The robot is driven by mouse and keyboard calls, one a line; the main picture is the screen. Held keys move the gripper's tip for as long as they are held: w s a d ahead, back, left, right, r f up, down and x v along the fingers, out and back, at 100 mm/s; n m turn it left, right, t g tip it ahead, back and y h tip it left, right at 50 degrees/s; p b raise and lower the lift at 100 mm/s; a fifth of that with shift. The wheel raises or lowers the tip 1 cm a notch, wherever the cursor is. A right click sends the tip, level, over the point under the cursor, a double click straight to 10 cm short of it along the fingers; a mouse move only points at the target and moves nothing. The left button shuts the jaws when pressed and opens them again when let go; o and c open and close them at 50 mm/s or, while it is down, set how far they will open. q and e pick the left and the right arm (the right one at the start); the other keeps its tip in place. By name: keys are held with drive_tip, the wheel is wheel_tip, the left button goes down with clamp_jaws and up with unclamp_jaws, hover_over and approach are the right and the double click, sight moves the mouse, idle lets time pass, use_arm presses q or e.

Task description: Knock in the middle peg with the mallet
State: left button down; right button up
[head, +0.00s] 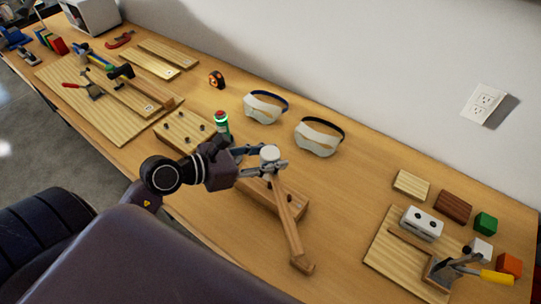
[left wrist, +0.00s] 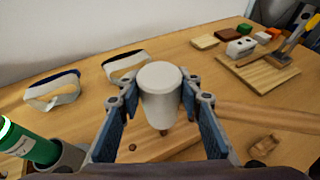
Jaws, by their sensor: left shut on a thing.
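The mallet has a pale cylindrical head (head: 270,153) and a long wooden handle (head: 287,222). My left gripper (head: 272,163) is shut on the head, with a blue-padded finger on each side. The mallet head (left wrist: 161,92) fills the middle of the left wrist view, and its handle runs off to the right. A wooden peg block (head: 262,193) lies below the gripper, partly hidden by gripper and handle. A dark peg (head: 290,198) shows on it beside the handle. In the left wrist view a peg (left wrist: 163,132) shows just under the head; whether they touch is unclear. My right gripper is out of view.
A board with several pegs (head: 180,128) and a green can (head: 221,122) stand left of the gripper. Two pairs of goggles (head: 265,106) (head: 318,137) lie behind. A board (head: 385,255) with a yellow-handled tool (head: 495,277) and blocks is at right.

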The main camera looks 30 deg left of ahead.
use_arm(q)
wheel_tip(320, 180, down, 5)
drive_tip(key=b, duration=0.3)
drive_tip(key=shift+f+b, duration=0.1)
drive_tip(key=shift+b, duration=0.3)
wheel_tip(320, 180, up, 6)
drive_tip(key=p, duration=0.5)
drive_tip(key=shift+f, duration=0.3)
drive_tip(key=shift+f, duration=0.1)
wheel_tip(320, 180, down, 7)
drive_tip(key=b, duration=0.5)
drive_tip(key=shift+r+p, duration=0.4)
drive_tip(key=shift+r, duration=0.45)
wheel_tip(320, 180, up, 5)
drive_tip(key=p, duration=0.5)
drive_tip(key=shift+f, duration=0.1)
